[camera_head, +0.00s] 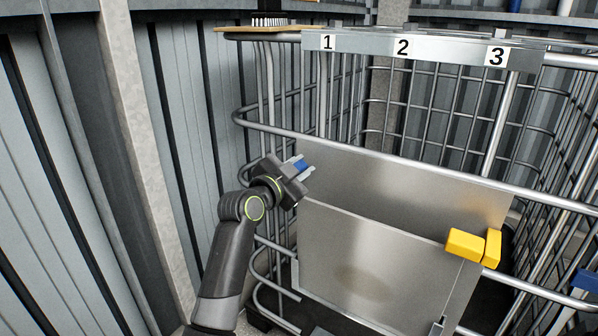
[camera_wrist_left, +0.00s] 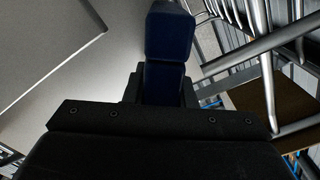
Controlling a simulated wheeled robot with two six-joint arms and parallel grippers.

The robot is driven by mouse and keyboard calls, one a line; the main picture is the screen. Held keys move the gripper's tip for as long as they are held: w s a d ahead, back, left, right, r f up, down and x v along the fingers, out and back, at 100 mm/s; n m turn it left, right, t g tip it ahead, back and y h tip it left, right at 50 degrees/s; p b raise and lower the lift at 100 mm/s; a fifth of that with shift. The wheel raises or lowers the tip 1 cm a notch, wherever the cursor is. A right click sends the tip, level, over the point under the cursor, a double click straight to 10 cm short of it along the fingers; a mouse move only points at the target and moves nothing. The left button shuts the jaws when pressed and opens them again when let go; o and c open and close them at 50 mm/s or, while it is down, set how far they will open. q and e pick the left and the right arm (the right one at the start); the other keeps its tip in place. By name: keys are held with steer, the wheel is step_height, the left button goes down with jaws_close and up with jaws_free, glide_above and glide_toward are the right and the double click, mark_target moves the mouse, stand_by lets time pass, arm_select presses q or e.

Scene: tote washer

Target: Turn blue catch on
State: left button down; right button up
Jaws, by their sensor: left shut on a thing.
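The blue catch (camera_head: 301,164) shows as a small blue piece at the left end of the steel panel, by the cage's side rail. My left gripper (camera_head: 305,170) reaches it from the left and is shut on it; the grey fingers partly hide it. In the left wrist view the blue catch (camera_wrist_left: 169,38) appears as a dark blue block straight ahead of the dark gripper body. My right gripper is not in view.
A yellow catch (camera_head: 466,245) sits at the panel's right end. The steel panel (camera_head: 400,188) hangs on a wire cage with tube rails (camera_head: 400,165). A bar (camera_head: 360,44) labelled 1, 2, 3 runs above. Another blue part (camera_head: 585,281) shows at the right edge. A corrugated wall stands left.

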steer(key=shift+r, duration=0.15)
arm_select(q)
steer(key=c, duration=1.2)
jaws_free()
steer(key=p+v, duration=0.1)
steer(key=v, duration=1.6)
steer(key=shift+s, duration=0.15)
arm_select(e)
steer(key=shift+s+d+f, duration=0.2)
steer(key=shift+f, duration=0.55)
arm_select(q)
steer(key=shift+a, duration=0.1)
